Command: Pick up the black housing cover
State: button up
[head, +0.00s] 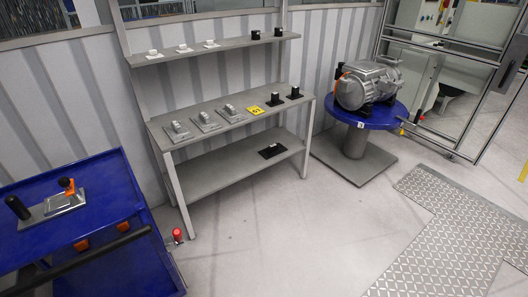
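Several black parts show on the grey shelf rack, and I cannot tell for sure which is the black housing cover. A flat black plate (272,151) lies on the lowest shelf, towards its right. Two small upright black parts, a left one (275,100) and a right one (295,93), stand at the right end of the middle shelf. Two smaller black parts, one (256,35) and another (278,32), sit at the right end of the top shelf. My gripper is not in view.
The grey rack (240,186) also holds grey covers (205,121), a yellow tag (255,110) and small white parts (182,48). A blue cart (120,205) stands left. A metal drive unit (368,82) rests on a blue round table (378,120). Floor before the rack is clear.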

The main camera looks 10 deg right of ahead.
aim_at(272, 150)
jog(key=i, duration=3.3)
jog(key=i+j+z, duration=0.1)
jog(key=i, duration=0.35)
jog(key=i+j+z, duration=0.15)
jog(key=i, duration=0.3)
